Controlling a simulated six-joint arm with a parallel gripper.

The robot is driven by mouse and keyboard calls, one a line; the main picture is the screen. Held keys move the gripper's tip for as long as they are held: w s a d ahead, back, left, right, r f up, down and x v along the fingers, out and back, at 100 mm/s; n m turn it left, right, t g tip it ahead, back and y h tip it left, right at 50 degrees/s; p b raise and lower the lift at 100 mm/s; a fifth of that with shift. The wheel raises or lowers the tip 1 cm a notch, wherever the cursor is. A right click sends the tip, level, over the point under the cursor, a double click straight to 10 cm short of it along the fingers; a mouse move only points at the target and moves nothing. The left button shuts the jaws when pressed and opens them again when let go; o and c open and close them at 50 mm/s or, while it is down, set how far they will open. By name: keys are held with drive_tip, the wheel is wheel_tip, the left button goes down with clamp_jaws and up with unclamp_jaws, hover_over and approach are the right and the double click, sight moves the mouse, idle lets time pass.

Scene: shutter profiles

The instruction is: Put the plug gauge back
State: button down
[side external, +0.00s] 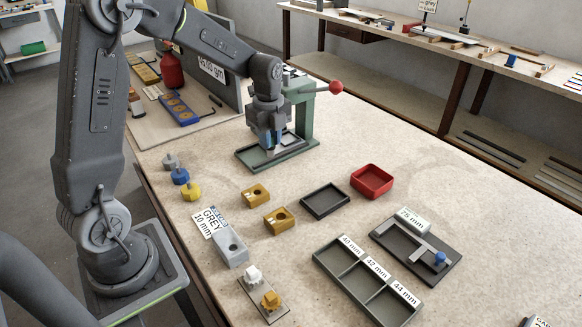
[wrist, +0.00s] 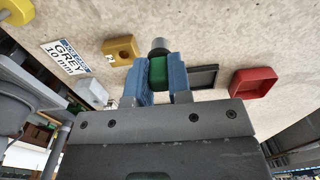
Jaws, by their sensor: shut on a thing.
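My gripper (side external: 271,140) hangs over the green-framed hand press at the back of the bench. In the wrist view its blue fingers (wrist: 158,78) are shut on the plug gauge (wrist: 158,70), which has a green body and a grey cylindrical end pointing away from the palm. In the side view I cannot make out the gauge between the fingers. Grey, blue and yellow knobbed pieces (side external: 181,176) stand in a row at the left bench edge. A grey block with a hole (side external: 232,247) lies by a "GREY 10 mm" card (side external: 209,222).
The green press (side external: 303,110) with its red-knobbed lever stands close around my gripper. Two yellow holed blocks (side external: 279,220), a black tray (side external: 325,201), a red tray (side external: 371,181), a labelled three-part tray (side external: 328,262) and a dark fixture (side external: 380,229) lie in front.

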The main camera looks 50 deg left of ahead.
drive_tip(key=w+d+f, duration=0.2)
drive_tip(key=d, duration=0.1)
drive_tip(key=w+d+f, duration=0.1)
drive_tip(key=shift+d, duration=0.15)
drive_tip(key=shift+w+f, duration=0.1)
drive_tip(key=shift+f, duration=2.05)
drive_tip(key=shift+f, duration=0.1)
drive_tip(key=c, duration=1.1)
unclamp_jaws()
drive_tip(key=shift+o, duration=0.2)
